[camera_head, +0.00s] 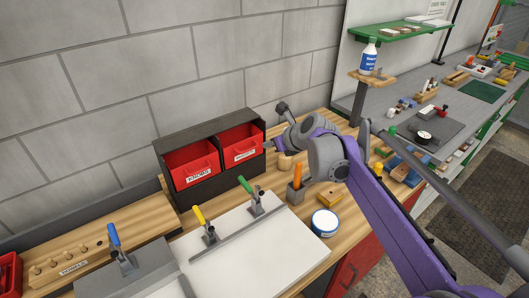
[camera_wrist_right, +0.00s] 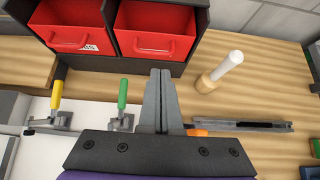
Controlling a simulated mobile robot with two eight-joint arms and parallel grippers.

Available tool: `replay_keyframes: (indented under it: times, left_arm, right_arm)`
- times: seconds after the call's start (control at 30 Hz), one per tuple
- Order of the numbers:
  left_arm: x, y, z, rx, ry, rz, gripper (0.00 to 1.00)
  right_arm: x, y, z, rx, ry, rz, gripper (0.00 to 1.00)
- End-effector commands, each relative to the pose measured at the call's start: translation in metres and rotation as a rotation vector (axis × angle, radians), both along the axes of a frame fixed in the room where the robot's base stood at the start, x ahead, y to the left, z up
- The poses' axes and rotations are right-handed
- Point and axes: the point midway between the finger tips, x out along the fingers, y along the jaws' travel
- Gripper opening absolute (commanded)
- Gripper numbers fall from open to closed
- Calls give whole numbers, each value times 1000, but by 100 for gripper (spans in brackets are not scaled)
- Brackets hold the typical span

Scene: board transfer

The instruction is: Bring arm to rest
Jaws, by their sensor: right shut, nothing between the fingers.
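My right arm, purple and grey, reaches in from the lower right in the head view. Its gripper (camera_head: 268,146) is partly hidden at the arm's end, near the right side of the black bin rack (camera_head: 208,142). In the right wrist view, the two grey fingers (camera_wrist_right: 160,75) are pressed together with nothing between them. They point toward the red bins and show over the bare wooden bench (camera_wrist_right: 268,75). My left gripper is in neither view.
Two red bins (camera_head: 191,164) sit in the rack. Yellow-handled (camera_head: 199,216) and green-handled (camera_head: 245,184) clamps stand by a white board (camera_head: 262,245). An orange-handled tool (camera_head: 297,175), a round tin (camera_head: 324,223) and a white-topped wooden tool (camera_wrist_right: 222,70) stand nearby.

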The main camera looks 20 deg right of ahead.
Motion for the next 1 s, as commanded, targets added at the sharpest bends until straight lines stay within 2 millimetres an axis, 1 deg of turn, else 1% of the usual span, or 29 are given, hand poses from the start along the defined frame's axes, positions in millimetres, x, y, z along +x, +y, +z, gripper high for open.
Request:
replay_keyframes:
  times: [0.03, 0.1, 0.2, 0.37, 0.47, 0.57, 0.67, 0.7, 0.77, 0.8, 0.87, 0.9, 0.97, 1.0]
  left_arm:
    - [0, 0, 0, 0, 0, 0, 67]
    - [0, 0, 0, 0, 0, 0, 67]
    - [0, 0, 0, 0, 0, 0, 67]
    - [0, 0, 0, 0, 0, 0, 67]
    - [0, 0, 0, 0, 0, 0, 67]
    - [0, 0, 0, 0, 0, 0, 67]
    - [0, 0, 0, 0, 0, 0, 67]
    - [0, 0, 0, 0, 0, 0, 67]
    - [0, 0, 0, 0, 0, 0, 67]
    - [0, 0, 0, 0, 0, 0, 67]
    - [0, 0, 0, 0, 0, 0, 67]
    - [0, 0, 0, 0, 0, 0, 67]
    - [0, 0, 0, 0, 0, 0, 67]
    - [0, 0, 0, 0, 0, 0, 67]
  right_arm:
    - [-4, -1, 8, 0, 0, 0, 0]
    - [-7, -3, 15, 0, 0, 0, 0]
    - [-10, -4, 22, 1, 0, -1, 0]
    - [-14, -3, 24, -15, -2, 13, 0]
    - [-29, 3, 18, -108, -16, 91, 0]
    - [-60, 12, 5, -302, -43, 260, 0]
    - [-102, 22, -15, -559, -81, 498, 0]
    - [-120, 24, -24, -666, -97, 603, 0]
    - [-146, 28, -39, -819, -121, 761, 0]
    - [-164, 30, -49, -919, -136, 870, 0]
    - [-190, 31, -65, -1066, -161, 1036, 0]
    - [-208, 32, -76, -1160, -177, 1149, 0]
    - [-233, 31, -93, -1297, -201, 1322, 0]
    - [-250, 31, -104, -1383, -217, 1438, 0]
